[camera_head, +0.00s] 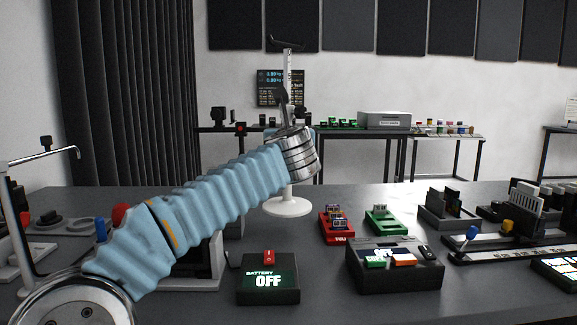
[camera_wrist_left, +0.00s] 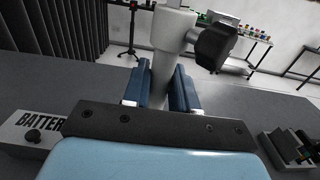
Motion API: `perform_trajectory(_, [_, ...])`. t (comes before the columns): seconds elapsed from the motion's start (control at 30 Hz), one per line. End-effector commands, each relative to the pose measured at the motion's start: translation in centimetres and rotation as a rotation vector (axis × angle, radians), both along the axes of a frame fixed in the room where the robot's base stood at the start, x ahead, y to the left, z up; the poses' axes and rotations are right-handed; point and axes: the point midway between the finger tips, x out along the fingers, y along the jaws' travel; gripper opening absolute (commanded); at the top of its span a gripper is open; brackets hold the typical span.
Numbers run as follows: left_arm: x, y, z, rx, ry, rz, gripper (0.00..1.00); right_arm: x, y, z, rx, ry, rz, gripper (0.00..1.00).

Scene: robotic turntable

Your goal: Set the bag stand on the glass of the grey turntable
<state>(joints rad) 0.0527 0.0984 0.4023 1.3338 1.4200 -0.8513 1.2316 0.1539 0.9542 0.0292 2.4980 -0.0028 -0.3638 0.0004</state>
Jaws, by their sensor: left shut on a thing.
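The bag stand is a white upright post on a round white base (camera_head: 288,207), with a dark hook (camera_head: 286,43) at its top. My left gripper (camera_wrist_left: 161,88) is shut around the white post (camera_wrist_left: 168,45), with one blue finger on each side, just below a black knob (camera_wrist_left: 215,45). In the head view my left wrist covers the middle of the post. The stand looks upright; I cannot tell whether its base touches the table. A pale-edged device (camera_head: 206,283) is mostly hidden behind my left arm; I cannot tell whether it is the grey turntable. My right gripper is not in view.
A black battery box (camera_head: 268,290) reading OFF stands in front. Red (camera_head: 337,226) and green (camera_head: 382,222) small devices and a dark box (camera_head: 395,275) stand to the right. A white post with a side arm (camera_head: 45,155) rises at the left. The dark table has bare room around the stand's base.

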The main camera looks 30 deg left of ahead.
Motion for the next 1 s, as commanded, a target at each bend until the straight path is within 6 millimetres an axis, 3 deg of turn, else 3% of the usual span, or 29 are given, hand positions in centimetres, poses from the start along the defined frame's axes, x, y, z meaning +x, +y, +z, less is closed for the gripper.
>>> perform_trajectory(0.1, [1.0,0.5,-1.5,0.001,-0.001,0.001,0.00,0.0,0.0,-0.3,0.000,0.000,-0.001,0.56])
perform_trajectory(0.5, [3.1,1.4,-4.2,0.001,0.001,0.001,0.00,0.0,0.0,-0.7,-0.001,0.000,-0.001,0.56])
perform_trajectory(0.8, [3.0,1.4,-7.0,0.001,0.000,-0.001,0.00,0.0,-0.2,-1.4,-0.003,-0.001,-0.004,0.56])
perform_trajectory(1.0, [3.0,1.3,-7.0,0.000,-0.002,-0.001,0.00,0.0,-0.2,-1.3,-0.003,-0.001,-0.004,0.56])
